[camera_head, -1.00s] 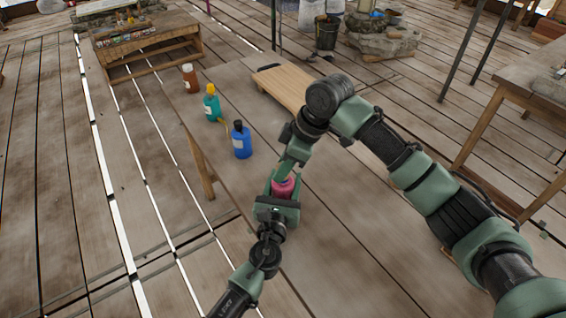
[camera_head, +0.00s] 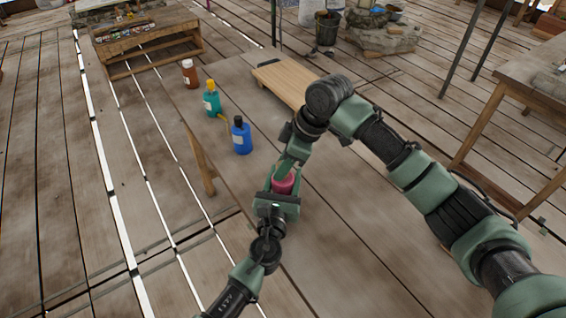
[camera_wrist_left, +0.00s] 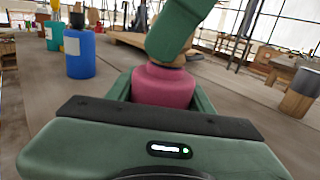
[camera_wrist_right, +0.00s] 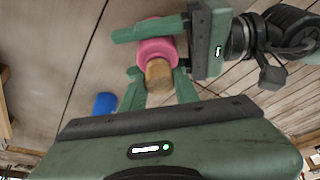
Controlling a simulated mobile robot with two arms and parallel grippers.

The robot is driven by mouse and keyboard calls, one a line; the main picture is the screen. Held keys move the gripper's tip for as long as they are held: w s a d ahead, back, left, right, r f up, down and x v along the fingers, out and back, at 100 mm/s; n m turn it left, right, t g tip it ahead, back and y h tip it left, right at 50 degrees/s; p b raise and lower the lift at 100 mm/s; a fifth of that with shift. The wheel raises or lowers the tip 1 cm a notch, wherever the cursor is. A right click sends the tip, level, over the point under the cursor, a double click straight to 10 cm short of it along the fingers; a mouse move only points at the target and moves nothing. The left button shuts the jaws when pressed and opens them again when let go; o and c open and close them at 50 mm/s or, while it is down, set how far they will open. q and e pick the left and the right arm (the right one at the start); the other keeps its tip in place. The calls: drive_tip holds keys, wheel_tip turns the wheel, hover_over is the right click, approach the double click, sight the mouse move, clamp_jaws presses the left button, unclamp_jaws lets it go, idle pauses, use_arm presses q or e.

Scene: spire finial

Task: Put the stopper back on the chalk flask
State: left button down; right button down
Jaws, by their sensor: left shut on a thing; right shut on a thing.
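The pink flask (camera_head: 284,183) stands upright between the fingers of my left gripper (camera_head: 282,192), above the table. It also shows in the left wrist view (camera_wrist_left: 163,86), gripped at its body. My right gripper (camera_head: 290,164) is directly above the flask and shut on a tan, cork-like stopper (camera_wrist_right: 159,73). In the right wrist view the stopper lines up with the flask's (camera_wrist_right: 156,48) neck end. A sliver of tan shows at the neck in the left wrist view. My right fingers partly cover the mouth, so I cannot tell whether the stopper is seated.
A blue bottle (camera_head: 242,139), a teal bottle (camera_head: 212,104) and a brown bottle (camera_head: 190,76) stand along the table's left edge. A wooden board (camera_head: 283,83) lies at the table's far end. The table (camera_head: 330,215) is bare at the front right.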

drive_tip(key=shift+f, duration=0.1)
drive_tip(key=c, duration=1)
unclamp_jaws()
drive_tip(key=shift+o, duration=0.2)
drive_tip(key=v, duration=1.2)
use_arm(q)
drive_tip(key=c, duration=0.5)
unclamp_jaws()
drive_tip(key=shift+s, duration=0.1)
